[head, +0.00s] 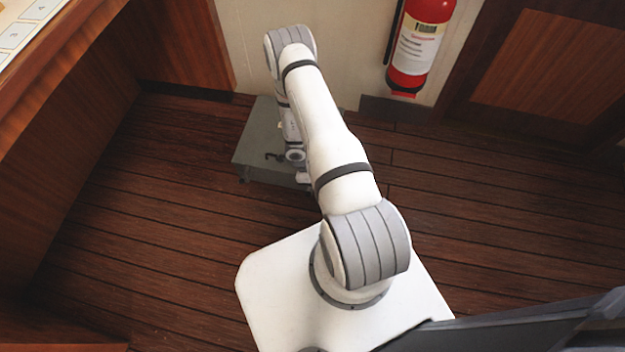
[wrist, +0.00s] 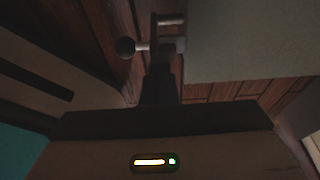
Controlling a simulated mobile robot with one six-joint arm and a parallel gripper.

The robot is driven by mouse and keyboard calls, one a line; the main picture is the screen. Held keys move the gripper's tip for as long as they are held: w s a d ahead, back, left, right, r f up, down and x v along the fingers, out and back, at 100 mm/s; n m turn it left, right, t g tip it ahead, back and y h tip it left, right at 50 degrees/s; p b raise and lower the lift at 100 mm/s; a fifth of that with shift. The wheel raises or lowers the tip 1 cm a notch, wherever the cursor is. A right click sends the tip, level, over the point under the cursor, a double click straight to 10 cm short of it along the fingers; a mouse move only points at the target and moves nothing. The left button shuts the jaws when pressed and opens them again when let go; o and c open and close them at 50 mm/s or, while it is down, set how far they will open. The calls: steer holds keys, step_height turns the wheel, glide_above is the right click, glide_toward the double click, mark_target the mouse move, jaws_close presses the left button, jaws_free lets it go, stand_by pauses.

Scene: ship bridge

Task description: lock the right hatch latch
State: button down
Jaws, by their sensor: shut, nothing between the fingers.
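The hatch (head: 257,135) is a low grey box on the wooden floor, partly hidden behind my arm in the head view. Its grey surface (wrist: 255,40) fills the upper right of the wrist view. A latch (wrist: 168,45) shows at the hatch's edge there, with a short bar and a stem ending in a round dark knob (wrist: 125,47). My gripper (wrist: 162,75) is shut and empty, its fingertips just below the latch in the wrist view. I cannot tell whether they touch it. In the head view the fingertips and this latch are hidden by my arm.
A small dark handle (head: 273,156) is on the hatch top. A red fire extinguisher (head: 420,45) hangs on the wall behind, to the right. A wooden console (head: 60,120) stands at left. The plank floor (head: 480,220) to the right is clear.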

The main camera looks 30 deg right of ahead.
step_height(320, 180, up, 10)
steer(key=p, duration=0.3)
steer(key=shift+s+d+f, duration=0.2)
steer(key=shift+d+f, duration=0.05)
stand_by(0.5)
